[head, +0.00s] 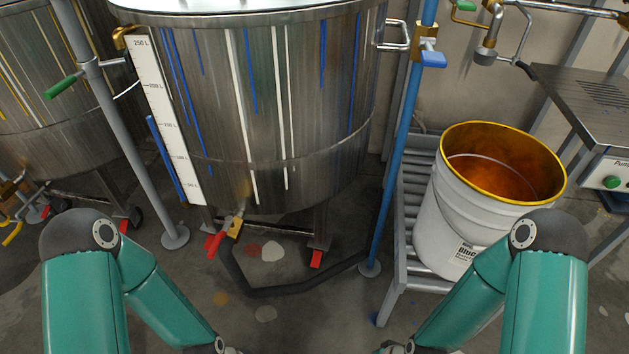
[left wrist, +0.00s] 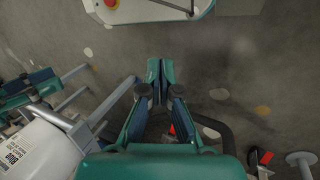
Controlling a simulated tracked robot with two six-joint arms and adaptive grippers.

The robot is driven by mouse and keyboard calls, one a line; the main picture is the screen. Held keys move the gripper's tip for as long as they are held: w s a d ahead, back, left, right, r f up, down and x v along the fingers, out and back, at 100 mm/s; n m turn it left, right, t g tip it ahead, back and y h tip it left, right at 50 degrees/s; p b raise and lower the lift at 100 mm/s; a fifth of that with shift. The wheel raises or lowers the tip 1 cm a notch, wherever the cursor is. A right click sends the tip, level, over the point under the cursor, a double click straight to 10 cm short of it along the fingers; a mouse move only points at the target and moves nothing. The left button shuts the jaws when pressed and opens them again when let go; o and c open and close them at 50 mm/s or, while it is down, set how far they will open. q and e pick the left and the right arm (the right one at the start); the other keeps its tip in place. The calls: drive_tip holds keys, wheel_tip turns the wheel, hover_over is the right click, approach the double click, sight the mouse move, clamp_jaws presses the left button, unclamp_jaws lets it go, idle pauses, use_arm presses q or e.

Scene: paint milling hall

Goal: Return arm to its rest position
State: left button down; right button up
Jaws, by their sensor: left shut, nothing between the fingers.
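In the head view my left arm (head: 120,285) comes in from the lower left and my right arm (head: 505,285) from the lower right. Both are folded with their elbows up, and their grippers are below the picture edge. In the left wrist view my left gripper (left wrist: 161,68) is shut and empty, its fingertips together over the grey floor. It touches nothing that I can see.
A steel tank (head: 260,110) with paint streaks stands ahead. A white bucket (head: 450,215) with a yellow rim and brownish inside stands on a grey rack (head: 405,200) at right. A blue pole (head: 395,165) and grey pole (head: 125,130) flank the tank. A black hose (head: 290,290) lies on the floor.

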use_arm(q)
drive_tip(key=w+r+n+t+p, duration=0.1)
drive_tip(key=r+n+p, duration=0.1)
drive_tip(key=r+p, duration=0.9)
drive_tip(key=w+r+n+p, duration=0.2)
drive_tip(key=r+p, duration=0.9)
drive_tip(key=shift+a+t, duration=0.25)
drive_tip(key=shift+t, duration=0.15)
drive_tip(key=shift+f, duration=0.1)
drive_tip(key=shift+w, duration=0.1)
